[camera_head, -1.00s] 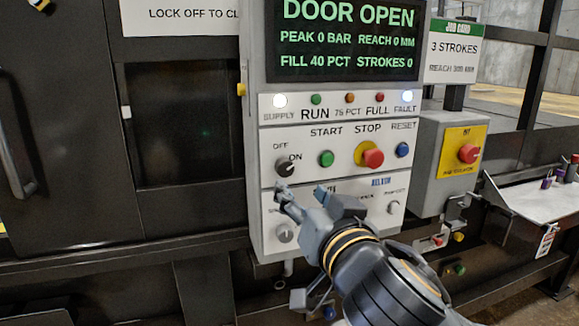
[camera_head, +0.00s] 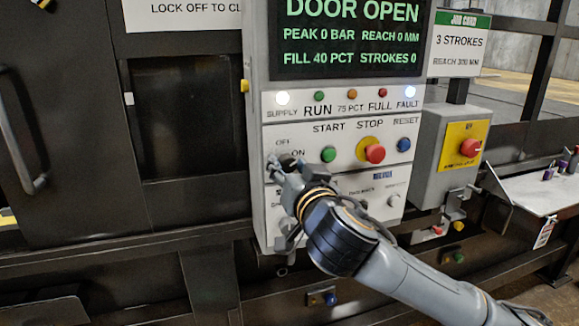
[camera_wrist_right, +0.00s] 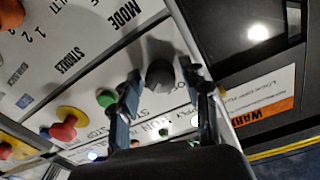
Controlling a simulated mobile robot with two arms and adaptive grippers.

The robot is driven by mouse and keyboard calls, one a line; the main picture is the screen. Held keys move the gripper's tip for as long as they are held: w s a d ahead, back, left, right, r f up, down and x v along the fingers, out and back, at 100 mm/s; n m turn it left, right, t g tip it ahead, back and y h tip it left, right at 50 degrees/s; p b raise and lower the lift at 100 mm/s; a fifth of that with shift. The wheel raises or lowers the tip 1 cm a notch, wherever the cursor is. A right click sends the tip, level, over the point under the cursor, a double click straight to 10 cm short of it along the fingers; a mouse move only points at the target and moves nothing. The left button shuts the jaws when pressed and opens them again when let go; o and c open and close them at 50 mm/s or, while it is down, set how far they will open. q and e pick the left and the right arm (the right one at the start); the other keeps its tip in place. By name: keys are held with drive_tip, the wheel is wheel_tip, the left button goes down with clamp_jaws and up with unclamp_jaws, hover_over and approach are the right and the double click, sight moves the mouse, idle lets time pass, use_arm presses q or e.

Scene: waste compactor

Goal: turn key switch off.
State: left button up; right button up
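The key switch (camera_head: 285,160), marked OFF and ON, is on the left of the control panel (camera_head: 256,215), mostly hidden behind my right gripper in the head view. In the right wrist view its dark knob (camera_wrist_right: 160,74) shows between the two fingertips. My right gripper (camera_wrist_right: 160,80) is open, with a finger on either side of the knob and small gaps visible. In the head view my right gripper (camera_head: 284,166) is at the panel. The switch's exact position is hard to read. My left gripper is not in view.
Beside the switch are a green START button (camera_head: 328,155), a red STOP button (camera_head: 375,153) and a blue RESET button (camera_head: 404,145). The display (camera_head: 350,35) reads DOOR OPEN. A grey box (camera_head: 430,150) with a red knob (camera_head: 470,147) stands to the right.

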clamp_jaws()
drive_tip(key=shift+f+n, duration=0.1)
drive_tip(key=shift+n, duration=1.7)
drive_tip(key=n+p, duration=0.2)
drive_tip(key=n, duration=0.3)
drive_tip(key=shift+r, duration=0.2)
drive_tip(key=shift+f+n+p, duration=0.1)
drive_tip(key=shift+n+p, duration=0.5)
drive_tip(key=shift+n, duration=1.1)
